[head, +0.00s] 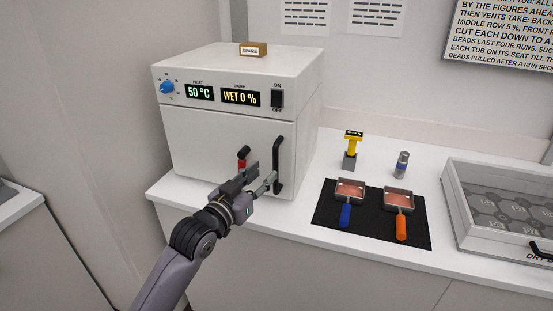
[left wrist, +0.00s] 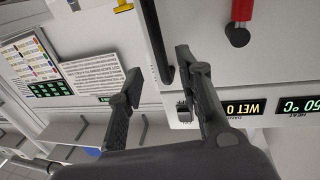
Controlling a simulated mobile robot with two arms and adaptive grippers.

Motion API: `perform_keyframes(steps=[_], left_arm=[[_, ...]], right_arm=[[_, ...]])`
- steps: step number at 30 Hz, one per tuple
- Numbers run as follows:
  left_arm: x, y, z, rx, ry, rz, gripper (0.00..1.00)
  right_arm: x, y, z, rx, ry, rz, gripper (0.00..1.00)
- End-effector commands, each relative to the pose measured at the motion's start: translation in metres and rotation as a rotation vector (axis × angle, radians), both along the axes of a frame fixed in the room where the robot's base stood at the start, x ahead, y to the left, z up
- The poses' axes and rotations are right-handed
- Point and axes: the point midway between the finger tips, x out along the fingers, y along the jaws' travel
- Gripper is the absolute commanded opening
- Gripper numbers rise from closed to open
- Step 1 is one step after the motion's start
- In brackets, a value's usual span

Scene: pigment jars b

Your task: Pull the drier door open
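The drier (head: 215,150) is a white box on the counter, and its front door (head: 205,140) is shut. A black upright bar handle (head: 279,160) is on the door's right side. A red lever with a black knob (head: 242,158) is left of it. My left gripper (head: 264,175) is open in front of the door, close to the handle. In the left wrist view the handle (left wrist: 157,45) shows between the two spread fingers (left wrist: 158,68); I cannot tell whether either finger touches it. My right gripper is not in view.
A black mat (head: 372,228) with two scoops of pink powder lies right of the drier. A yellow-topped tool (head: 352,150) and a small jar (head: 402,165) stand behind it. A clear-lidded tray (head: 500,215) is farther right. A small block marked SPARE (head: 253,48) sits on the drier.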

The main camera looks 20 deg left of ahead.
Motion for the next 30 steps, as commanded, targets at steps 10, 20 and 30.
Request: perform_keyframes(steps=[10,20,30], left_arm=[[0.059,-0.014,0.001,0.000,-0.001,-0.001,0.33],[0.072,-0.017,0.000,0.001,0.000,-0.001,0.33],[0.071,-0.017,0.000,0.001,0.000,-0.001,0.21]], right_arm=[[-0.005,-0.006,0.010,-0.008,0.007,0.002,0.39],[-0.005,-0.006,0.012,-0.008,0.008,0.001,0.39],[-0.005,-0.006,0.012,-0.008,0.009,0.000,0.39]])
